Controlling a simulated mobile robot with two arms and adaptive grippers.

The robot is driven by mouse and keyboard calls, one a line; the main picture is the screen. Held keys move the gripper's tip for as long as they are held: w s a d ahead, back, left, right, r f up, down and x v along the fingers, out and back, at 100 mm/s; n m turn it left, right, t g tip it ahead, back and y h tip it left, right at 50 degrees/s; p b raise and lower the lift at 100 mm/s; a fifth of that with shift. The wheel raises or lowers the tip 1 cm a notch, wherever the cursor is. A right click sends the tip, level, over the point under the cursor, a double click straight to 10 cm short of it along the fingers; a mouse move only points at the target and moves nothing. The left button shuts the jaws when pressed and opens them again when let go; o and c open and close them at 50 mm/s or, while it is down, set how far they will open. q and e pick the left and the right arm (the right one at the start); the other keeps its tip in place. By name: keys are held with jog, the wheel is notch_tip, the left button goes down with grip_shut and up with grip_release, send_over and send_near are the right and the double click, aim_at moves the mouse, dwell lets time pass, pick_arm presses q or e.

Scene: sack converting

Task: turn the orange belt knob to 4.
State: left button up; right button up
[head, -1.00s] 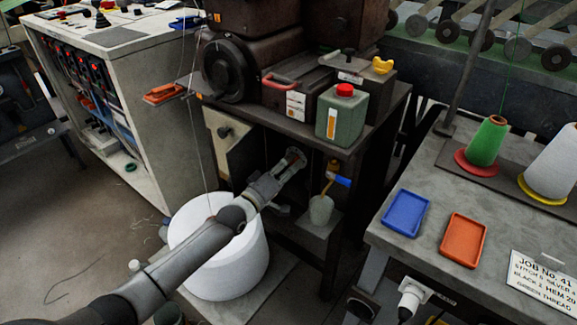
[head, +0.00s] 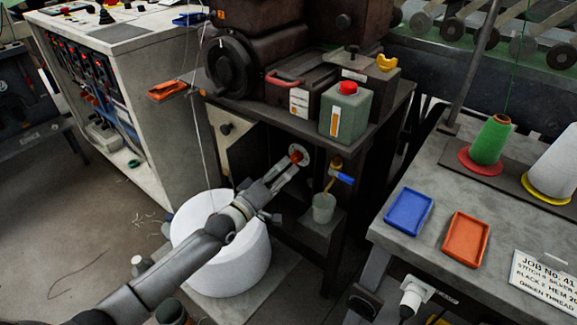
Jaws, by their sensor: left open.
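The orange belt knob (head: 296,157) shows on a pale round dial plate (head: 306,153) under the machine table, in the middle of the head view. My left gripper (head: 287,167) reaches in from the lower left with its fingers pointing at the knob. The fingers are apart, and their tips are at or just short of the knob; I cannot tell whether they touch it. The dial markings are too small to read. My right gripper is not in view.
A white drum (head: 252,262) stands under my left arm. A blue-handled tap (head: 341,178) and a small cup (head: 323,208) are right of the knob. A green can (head: 343,115) stands on the machine table (head: 374,125) above. Blue (head: 409,212) and orange (head: 465,239) trays lie on the right bench.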

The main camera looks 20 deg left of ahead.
pick_arm(q)
jog(key=shift+v, duration=1.85)
